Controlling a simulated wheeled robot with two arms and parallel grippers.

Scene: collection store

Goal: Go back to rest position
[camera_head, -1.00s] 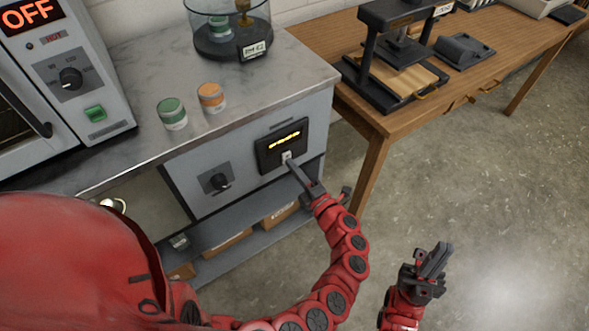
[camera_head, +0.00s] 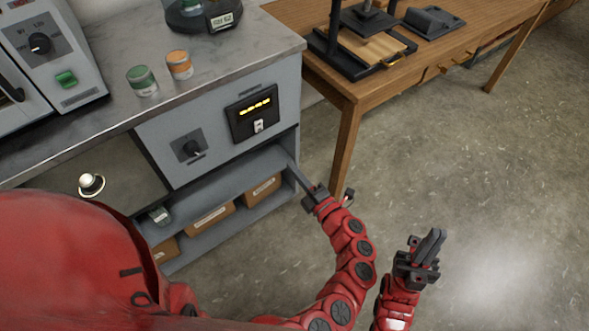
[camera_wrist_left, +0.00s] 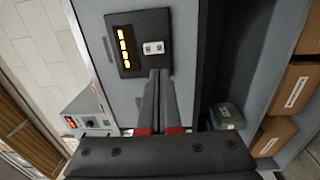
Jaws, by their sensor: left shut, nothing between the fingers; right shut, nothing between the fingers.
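My left gripper (camera_head: 298,175) is shut and empty, in front of the grey cabinet (camera_head: 216,128) by its right end, below the black panel (camera_head: 252,113) with a yellow lit display and a small pale switch (camera_head: 258,126). In the left wrist view its shut fingers (camera_wrist_left: 159,78) point toward the same panel (camera_wrist_left: 140,43), just below the switch in the picture; I cannot tell the exact gap. My right gripper (camera_head: 431,243) is shut and empty over the open floor at the right.
A green-labelled jar (camera_head: 142,80) and an orange-labelled jar (camera_head: 179,65) stand on the counter (camera_head: 230,50). Cardboard boxes (camera_head: 210,218) sit on the low shelf. A wooden table (camera_head: 350,92) with a press stands at the back. The floor (camera_head: 480,170) at the right is clear.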

